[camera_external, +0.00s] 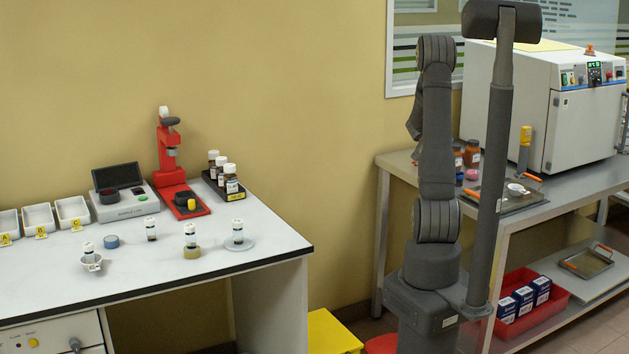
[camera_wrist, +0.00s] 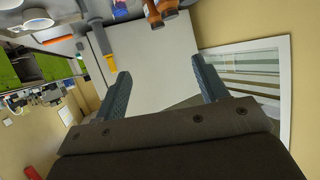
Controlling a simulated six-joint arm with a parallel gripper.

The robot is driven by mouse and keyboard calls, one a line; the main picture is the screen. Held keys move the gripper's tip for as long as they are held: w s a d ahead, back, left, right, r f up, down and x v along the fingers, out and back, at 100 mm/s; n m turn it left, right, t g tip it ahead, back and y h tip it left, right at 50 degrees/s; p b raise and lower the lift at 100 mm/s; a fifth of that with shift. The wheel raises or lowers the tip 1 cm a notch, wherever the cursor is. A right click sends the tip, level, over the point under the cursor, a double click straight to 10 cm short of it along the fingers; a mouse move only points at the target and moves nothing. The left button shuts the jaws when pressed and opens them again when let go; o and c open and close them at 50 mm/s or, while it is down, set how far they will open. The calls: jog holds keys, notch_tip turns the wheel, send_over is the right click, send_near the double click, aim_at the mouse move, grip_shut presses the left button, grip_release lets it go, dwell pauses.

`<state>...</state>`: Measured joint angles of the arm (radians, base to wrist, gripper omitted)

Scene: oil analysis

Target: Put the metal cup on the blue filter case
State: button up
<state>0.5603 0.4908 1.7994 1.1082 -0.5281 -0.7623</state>
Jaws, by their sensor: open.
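My gripper (camera_wrist: 163,86) is open in the wrist view, with nothing between its two fingers. I cannot make it out in the external view. A small pale, possibly metal cup (camera_external: 516,189) stands on a tray on the right bench. A similar rounded thing shows at the top left of the wrist view (camera_wrist: 36,22). A small cup-like holder (camera_external: 92,264) with a vial in it stands on the left table. A round blue case (camera_external: 111,241) lies flat on that table, probably the filter case; its top looks bare. My gripper is apart from all of these.
Several vials stand on the left table, near a red press (camera_external: 169,165), a grey scale (camera_external: 125,206) and a bottle rack (camera_external: 224,187). The right bench holds a large white oven (camera_external: 520,110), jars (camera_external: 472,154) and a yellow-topped tube (camera_external: 524,148). A red bin (camera_external: 520,324) holds blue boxes below.

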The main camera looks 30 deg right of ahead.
notch_tip(320, 180, down, 12)
jog(key=s+g, duration=0.1)
jog(key=s, duration=0.2)
jog(key=shift+m+h, duration=0.4)
jog(key=shift+h, duration=0.1)
jog(key=x, duration=1.2)
jog(key=shift+w+a, duration=0.15)
jog(key=shift+w, duration=0.1)
jog(key=x, duration=0.5)
jog(key=shift+s+f, duration=0.15)
jog(key=c, duration=1.2)
jog(key=shift+o, duration=0.2)
